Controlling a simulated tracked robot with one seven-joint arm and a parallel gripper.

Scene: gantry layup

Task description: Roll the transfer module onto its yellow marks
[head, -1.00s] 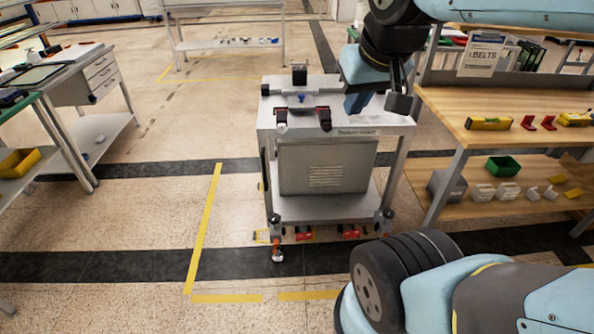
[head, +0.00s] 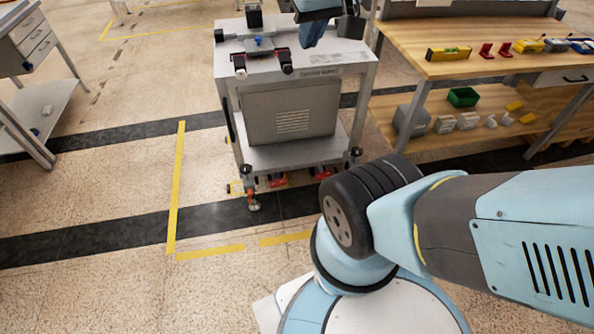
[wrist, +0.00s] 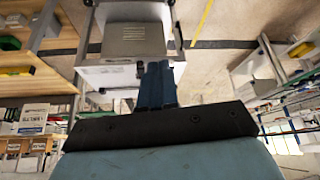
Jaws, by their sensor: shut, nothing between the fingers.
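The transfer module (head: 292,112) is a grey wheeled cart with a flat top, a panelled box body and a lower shelf; it stands upright on casters. Yellow floor tape makes a long strip (head: 176,190) left of it and short strips (head: 210,252) in front. Bare floor lies between the cart's front casters and both strips. My gripper (head: 312,35) is above the right rear part of the cart top, partly cut off by the upper edge. In the wrist view its blue fingers (wrist: 157,85) are together and empty, with the cart (wrist: 135,40) beyond. Contact cannot be told.
A wooden workbench (head: 440,68) with parts and a lower shelf stands close on the cart's right. A drawer bench (head: 40,105) stands at the left. Dark bands (head: 90,235) cross the floor. The floor left and in front of the cart is clear, apart from my base at lower right.

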